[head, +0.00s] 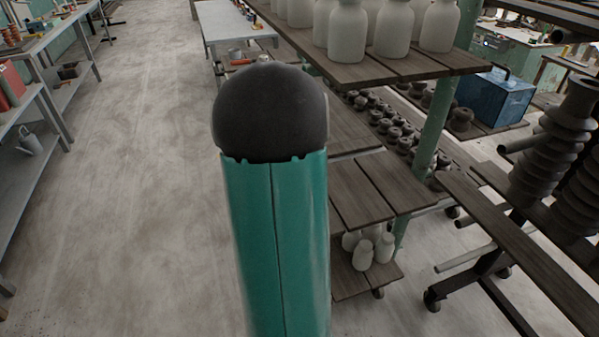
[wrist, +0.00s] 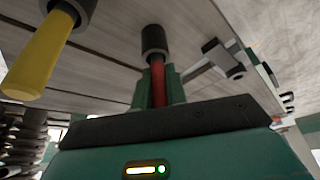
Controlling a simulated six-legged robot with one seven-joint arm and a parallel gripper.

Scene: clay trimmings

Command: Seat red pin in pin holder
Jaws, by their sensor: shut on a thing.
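In the wrist view my gripper (wrist: 157,92) has its green fingers closed around the red pin (wrist: 158,82). Only a narrow red strip of the pin shows between the fingers. A short dark cylinder (wrist: 154,40), which looks like a pin holder, is at the far end of the red pin, lined up with it. I cannot tell whether the pin is inside it or only against or in front of it. A yellow pin (wrist: 40,58) stands in a similar dark cylinder at upper left, apart from my fingers. The head view shows neither gripper nor pins.
A grey hammer-like tool (wrist: 224,60) lies right of my fingers on the pale boarded surface (wrist: 112,45). In the head view a wooden shelf rack (head: 385,66) with white bottles stands right, a grey bench (head: 235,22) ahead, and open floor (head: 130,170) left.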

